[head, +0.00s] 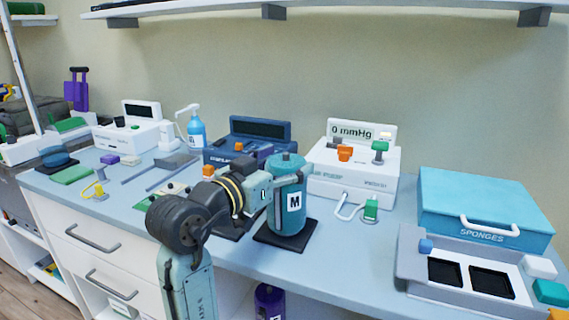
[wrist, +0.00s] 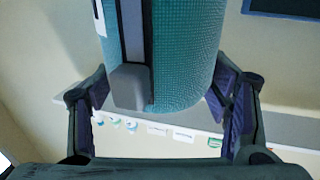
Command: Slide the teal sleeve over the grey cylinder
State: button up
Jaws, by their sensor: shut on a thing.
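The teal sleeve (head: 288,215) is upright in the head view, with a white label marked M on its side and a teal top with a small knob. It stands at or just above a dark square base plate (head: 290,240); I cannot tell whether it touches. My gripper (head: 266,196) reaches it from the left and is shut on it. In the wrist view the textured sleeve (wrist: 185,50), with a grey strip and grey block, lies between the two fingers of my gripper (wrist: 165,95). No grey cylinder shows plainly; whether it is inside the sleeve is hidden.
A white device (head: 352,185) with an mmHg display and a dark blue device (head: 225,152) stand behind. A teal sponge box (head: 485,205) and a grey tray (head: 415,275) are at right. A blue pump bottle (head: 196,130) stands back left. A shelf (head: 330,9) runs above.

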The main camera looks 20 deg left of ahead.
jog(key=shift+f+b, duration=0.3)
jog(key=shift+f, duration=0.05)
dwell(0.5)
jog(key=o, duration=1.9)
jog(key=shift+s, duration=0.15)
jog(key=v, duration=1.1)
jog(key=shift+s+a, duration=0.1)
jog(key=shift+s, duration=0.3)
jog(key=shift+a, duration=0.1)
